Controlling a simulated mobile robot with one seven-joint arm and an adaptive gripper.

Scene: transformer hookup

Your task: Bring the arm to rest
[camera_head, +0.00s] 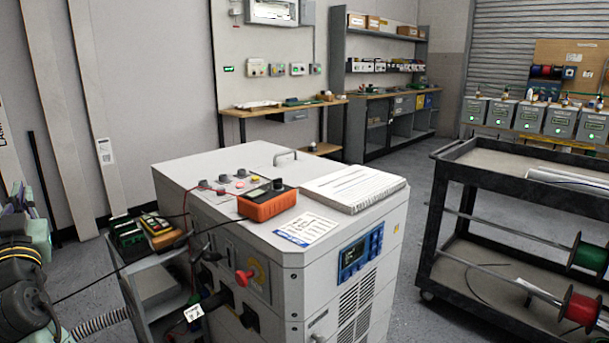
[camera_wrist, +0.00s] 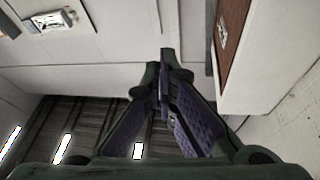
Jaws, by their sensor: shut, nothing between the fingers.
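My gripper (camera_wrist: 163,85) shows in the wrist view with its two dark fingers, lined with purple pads, meeting at the tips. It is shut and holds nothing. Beyond it are pale wall panels and a dark slatted surface with bright lights, and no object touches the fingers. In the head view, parts of my arm show at the left edge, but my gripper is out of that view.
A white cabinet (camera_head: 235,262) stands in the middle, with an orange meter (camera_head: 268,204) and a stack of paper (camera_head: 352,187) on top. A black cart (camera_head: 470,238) with cable spools stands at the right. A workbench (camera_head: 290,106) lines the back wall. Grey floor separates cabinet and cart.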

